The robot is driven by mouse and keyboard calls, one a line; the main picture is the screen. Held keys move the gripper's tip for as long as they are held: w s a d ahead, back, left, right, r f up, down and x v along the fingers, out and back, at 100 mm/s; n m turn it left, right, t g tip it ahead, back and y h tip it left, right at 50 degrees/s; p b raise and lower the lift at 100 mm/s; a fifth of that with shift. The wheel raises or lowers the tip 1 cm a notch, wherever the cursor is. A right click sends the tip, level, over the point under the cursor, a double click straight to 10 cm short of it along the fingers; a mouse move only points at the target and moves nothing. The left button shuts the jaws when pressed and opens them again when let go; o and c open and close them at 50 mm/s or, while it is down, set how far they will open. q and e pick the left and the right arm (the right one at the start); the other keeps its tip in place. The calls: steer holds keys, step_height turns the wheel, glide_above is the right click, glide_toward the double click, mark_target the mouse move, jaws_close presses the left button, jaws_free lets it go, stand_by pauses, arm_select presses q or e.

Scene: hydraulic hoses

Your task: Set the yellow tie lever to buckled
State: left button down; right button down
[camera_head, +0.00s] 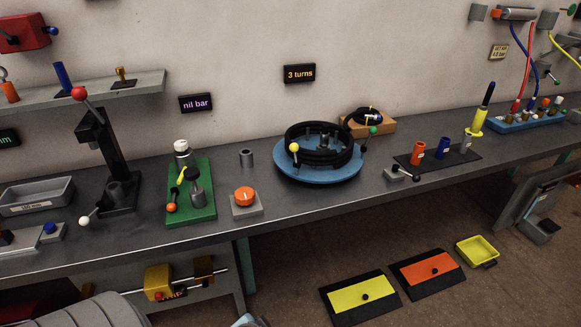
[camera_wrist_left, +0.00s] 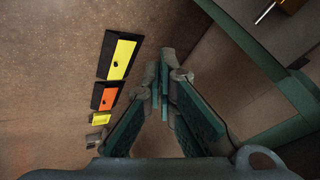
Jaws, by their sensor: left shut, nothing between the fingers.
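A lever with a yellow ball knob (camera_head: 294,147) stands at the front left of the black hose coil (camera_head: 322,158); I take it to be the yellow tie lever. The coil lies on a round blue turntable (camera_head: 340,173) on the bench. The yellow lever's buckle is too small to read. My left gripper (camera_wrist_left: 166,72) is shut and empty in the left wrist view, over the floor and away from the coil. My right gripper is not in view.
An orange button box (camera_head: 245,202), a green valve board (camera_head: 191,195) and a black press (camera_head: 115,170) stand left of the turntable. A small lever block (camera_head: 398,173) and hose stand (camera_head: 440,158) stand right. Yellow (camera_wrist_left: 122,60) and orange (camera_wrist_left: 106,97) panels lie on the floor.

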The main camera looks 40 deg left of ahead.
mark_target(294, 149)
arm_select(q)
steer(key=w+a+r+m+t+y, duration=0.1)
steer(key=w+r+m+t, duration=0.2)
steer(key=r, duration=0.7)
steer(key=w+a+r+m+t+y, duration=0.1)
steer(key=w+r+t, duration=0.4)
steer(key=r, duration=0.5)
steer(key=w+a+r+m+t+y, duration=0.2)
steer(key=w+r+m+t+y, duration=0.1)
steer(key=r, duration=0.7)
steer(key=w+m+t, duration=0.1)
steer(key=w+m, duration=0.1)
steer(key=w, duration=0.1)
steer(key=shift+w+m, duration=0.4)
steer(key=shift+w+a+r, duration=0.1)
steer(key=shift+r, duration=0.05)
steer(key=x, duration=1.4)
steer(key=shift+r+p, duration=0.15)
steer(key=shift+p, duration=0.25)
